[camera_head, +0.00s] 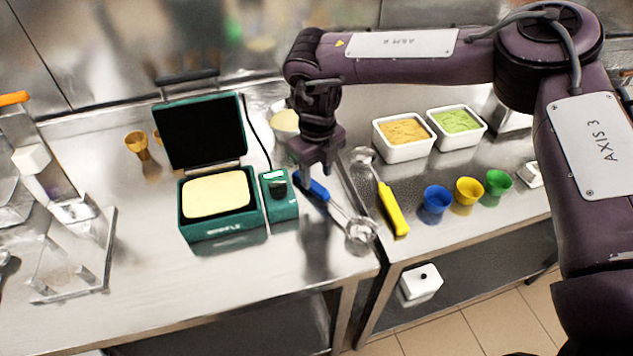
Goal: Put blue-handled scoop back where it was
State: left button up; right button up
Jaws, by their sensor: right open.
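The blue-handled scoop (314,188) lies across the metal counter in the middle, near the seam between two tables. Its metal head (360,230) points down and right, and its blue handle points up and left. My right gripper (314,173) is open, pointing down at the upper end of the blue handle. I cannot tell whether the fingers touch the handle, and they partly hide its end. My left gripper is not in view.
A yellow-handled scoop (390,205) lies just to the right. A green waffle maker (220,228) stands open to the left. Two ice cream tubs (404,151) (471,138) and blue (437,205), yellow (469,191) and green (497,188) cups stand right. The front counter edge is close to the scoop head.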

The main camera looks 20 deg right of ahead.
notch_tip(320, 180, up, 9)
jog(key=b, duration=0.1)
dwell(0.5)
